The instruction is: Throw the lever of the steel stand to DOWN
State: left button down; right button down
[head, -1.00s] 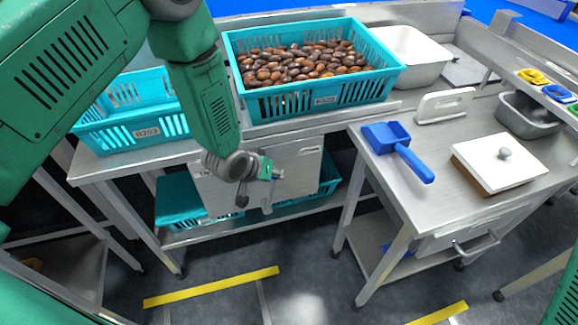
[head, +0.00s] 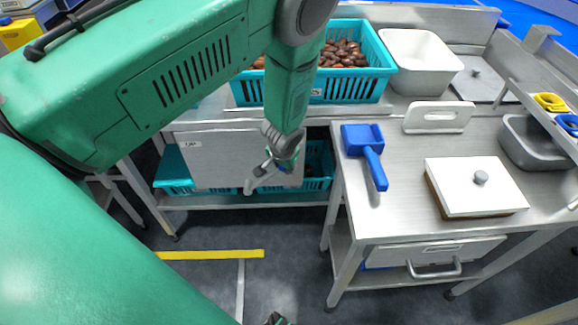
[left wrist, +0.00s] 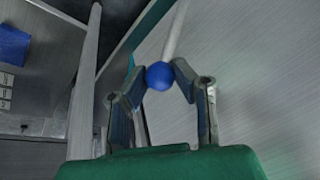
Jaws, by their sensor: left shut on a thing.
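The steel stand has a grey panel (head: 225,160) under its top, with a small label reading UP (head: 190,144) at its upper left. My left gripper (head: 266,174) is in front of the right part of this panel. In the left wrist view, the lever's blue ball knob (left wrist: 159,76) sits between the fingertips of my left gripper (left wrist: 158,72), which are shut on it. The pale lever rod (left wrist: 175,32) runs up from the knob, tilted right. In the head view the knob is hidden. A small dark piece at the bottom edge, perhaps my right gripper (head: 276,319), is cut off.
A teal crate of dates (head: 345,90) and a white tub (head: 422,62) stand on top. Teal crates (head: 172,165) sit on the lower shelf. The right-hand table holds a blue scoop (head: 366,150) and a white lidded box (head: 475,187). Open floor lies in front.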

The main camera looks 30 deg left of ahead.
pick_arm(q)
jog(key=shift+s+d+f, duration=0.1)
jog(key=shift+d+f, duration=0.05)
jog(key=shift+d, duration=0.2)
jog(key=shift+a, duration=0.1)
jog(key=c, duration=1.3)
grip_release()
jog(key=shift+a+f, duration=0.1)
jog(key=v, duration=1.2)
jog(key=shift+d, duration=0.2)
jog(key=shift+a+f, duration=0.1)
